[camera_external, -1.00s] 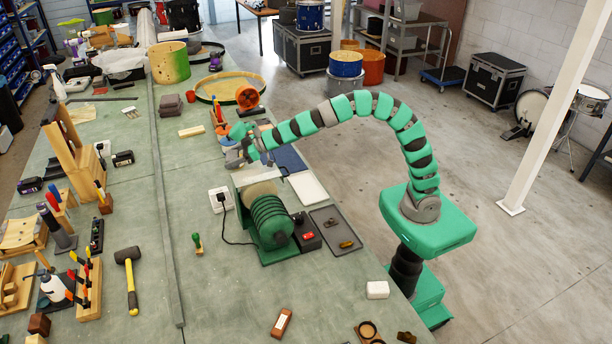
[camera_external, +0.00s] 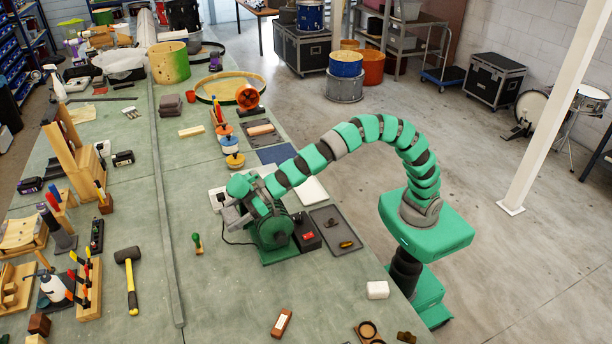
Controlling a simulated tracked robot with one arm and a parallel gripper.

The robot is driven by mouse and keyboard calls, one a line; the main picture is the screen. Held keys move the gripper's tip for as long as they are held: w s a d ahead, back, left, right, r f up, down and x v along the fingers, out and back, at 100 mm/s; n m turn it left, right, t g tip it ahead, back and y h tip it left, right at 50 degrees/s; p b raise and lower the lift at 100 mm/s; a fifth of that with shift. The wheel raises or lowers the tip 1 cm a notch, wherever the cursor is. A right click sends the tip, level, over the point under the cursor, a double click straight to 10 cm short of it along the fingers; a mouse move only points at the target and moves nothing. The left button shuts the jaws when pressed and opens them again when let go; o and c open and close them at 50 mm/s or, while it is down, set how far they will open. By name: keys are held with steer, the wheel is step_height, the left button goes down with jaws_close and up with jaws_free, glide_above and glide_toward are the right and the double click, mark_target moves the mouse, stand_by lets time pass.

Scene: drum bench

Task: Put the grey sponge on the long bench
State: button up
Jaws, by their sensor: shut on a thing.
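My gripper (camera_external: 228,214) is shut, low over the green-topped long bench (camera_external: 190,285), just left of the green bench grinder (camera_external: 272,232). What it holds looks grey and is hard to tell apart from the grey jaws; I take it to be the grey sponge. I cannot tell whether it touches the bench top. My wrist and forearm cover the grinder's upper part.
A white socket box (camera_external: 216,198) with a black cable is close to my gripper. A green-handled tool (camera_external: 197,241) stands to the lower left. A grey tray (camera_external: 337,230) lies right of the grinder. A long grey rail (camera_external: 163,205) runs along the bench. Bare bench lies in front.

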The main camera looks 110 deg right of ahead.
steer(key=shift+a+f, duration=0.2)
steer(key=shift+a, duration=0.35)
steer(key=shift+s+a+f, duration=0.2)
steer(key=shift+a+f, duration=0.1)
steer(key=shift+s+a+f+b, duration=0.15)
steer(key=shift+f+b, duration=0.2)
steer(key=shift+b, duration=0.05)
steer(key=s+d+f+m+h+b, duration=0.1)
steer(key=s+d+f+b, duration=0.2)
steer(key=f, duration=0.4)
steer(key=s+r+n+y+p, duration=0.3)
steer(key=s+r+p, duration=0.8)
steer(key=p, duration=0.3)
steer(key=shift+s+a+r+g+y, duration=0.3)
steer(key=shift+s+a+y, duration=0.1)
steer(key=shift+s, duration=0.3)
